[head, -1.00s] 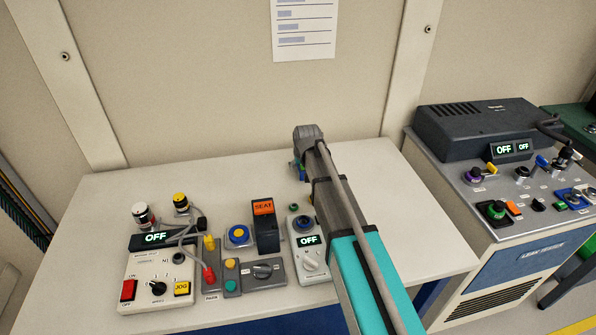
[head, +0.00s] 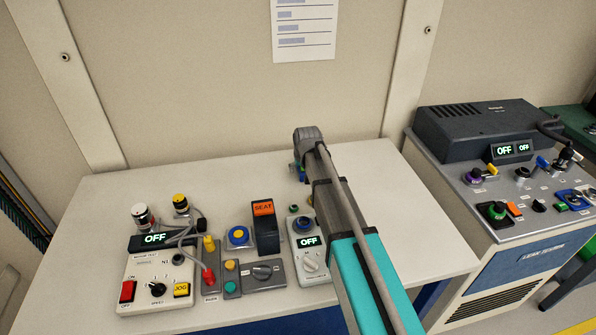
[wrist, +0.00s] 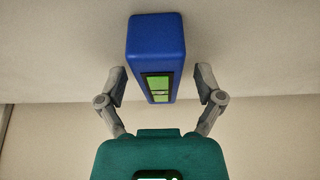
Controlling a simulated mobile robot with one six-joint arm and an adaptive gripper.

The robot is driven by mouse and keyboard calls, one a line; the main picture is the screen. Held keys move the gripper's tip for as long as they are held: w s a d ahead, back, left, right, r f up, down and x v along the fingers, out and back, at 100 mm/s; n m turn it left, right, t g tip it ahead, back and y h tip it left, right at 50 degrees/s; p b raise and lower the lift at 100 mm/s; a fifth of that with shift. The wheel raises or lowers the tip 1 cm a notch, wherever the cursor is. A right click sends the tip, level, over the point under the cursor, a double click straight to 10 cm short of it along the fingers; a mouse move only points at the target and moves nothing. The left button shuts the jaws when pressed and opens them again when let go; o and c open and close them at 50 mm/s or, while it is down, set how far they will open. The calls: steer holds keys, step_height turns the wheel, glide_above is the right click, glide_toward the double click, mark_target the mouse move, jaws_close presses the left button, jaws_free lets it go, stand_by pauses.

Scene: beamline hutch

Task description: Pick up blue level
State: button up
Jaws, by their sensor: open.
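The blue level (wrist: 152,44) is a block-shaped bar with a green vial window on its face. In the wrist view it lies between the two grey fingers of my gripper (wrist: 160,82). The fingers are open, with a visible gap on each side of the level, and do not appear to touch it. In the head view my arm reaches over the bench and hides most of the gripper area. A small blue and green patch shows at the arm's far end, too small to tell whether it is the level.
The white bench (head: 130,190) carries a motor test box (head: 155,275), an orange SEAT indicator (head: 264,208) and a small OFF-display unit (head: 312,262) close to my arm. A leak tester cabinet (head: 530,265) stands at right. The bench's back left is clear.

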stand_by(0.4)
jaws_close()
